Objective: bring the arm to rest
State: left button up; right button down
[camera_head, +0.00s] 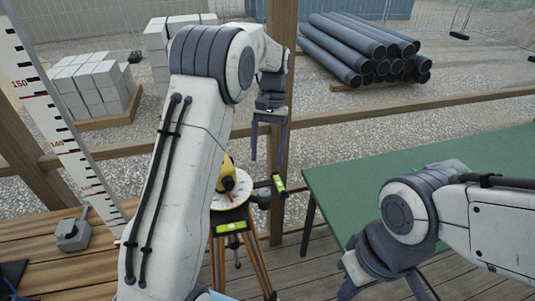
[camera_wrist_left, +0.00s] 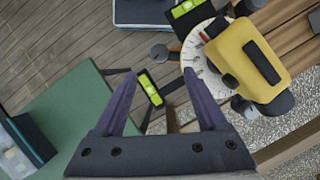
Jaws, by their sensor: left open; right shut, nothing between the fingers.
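My left arm reaches up through the middle of the head view. Its gripper (camera_head: 268,148) hangs with purple fingers pointing down, beside a wooden post. In the left wrist view the gripper (camera_wrist_left: 159,75) has its fingers spread, with nothing held between them. A yellow instrument (camera_head: 226,178) sits on a white graduated disc on a tripod, below and left of the left gripper; the instrument also shows in the wrist view (camera_wrist_left: 252,60). My right gripper (camera_head: 380,288) is low at the bottom edge, near the green table; its fingertips are partly cut off.
A green table (camera_head: 335,185) stands at right, mostly clear. A small green level (camera_head: 280,183) sticks out beside the tripod (camera_head: 262,262). A wooden bench (camera_head: 45,275) with a grey box (camera_head: 72,235) and a tall measuring staff (camera_head: 62,135) are at left. A timber rail (camera_head: 400,110) crosses behind.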

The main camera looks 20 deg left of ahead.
pick_arm(q)
jog(key=shift+w+r, duration=0.1)
jog(key=shift+r, duration=0.15)
jog(key=s+d+f+m+t+b, duration=0.2)
jog(key=s+d+m+b, duration=0.2)
jog(key=s+d, duration=0.7)
jog(key=s+d+f+m+t+b, duration=0.1)
jog(key=s+f+m+b, duration=0.1)
jog(key=s, duration=0.6)
jog(key=s+d+f+m+t+b, duration=0.1)
jog(key=s+f, duration=0.3)
jog(key=s, duration=0.5)
jog(key=shift+s+d+f+m+b, duration=0.15)
jog(key=shift+d+f+m+b, duration=0.3)
jog(key=shift+m, duration=0.45)
jog(key=shift+r, duration=0.1)
